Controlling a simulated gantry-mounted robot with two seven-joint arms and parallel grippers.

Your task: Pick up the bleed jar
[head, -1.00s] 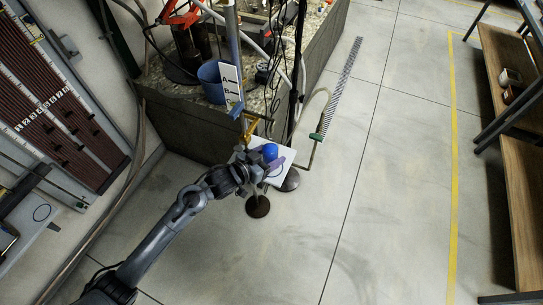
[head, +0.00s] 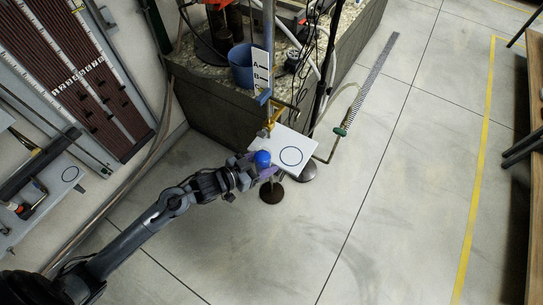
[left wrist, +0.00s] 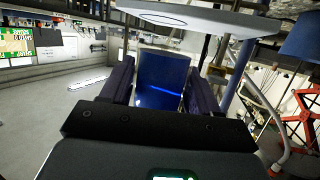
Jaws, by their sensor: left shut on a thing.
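The bleed jar shows in the head view as a round blue top (head: 263,158) at the left edge of a white square stand plate (head: 303,145). My left gripper (head: 262,172) is shut on the jar, its purple fingers on either side of it. In the left wrist view the blue jar body (left wrist: 163,80) fills the gap between the two dark fingers (left wrist: 160,90). The plate has an empty blue ring drawn on it. Whether the jar touches the plate's edge is hard to tell. My right gripper is in neither view.
A dark round base (head: 271,192) is on the floor below. A side shelf (head: 62,180) with another ring is at left. Open floor lies to the right.

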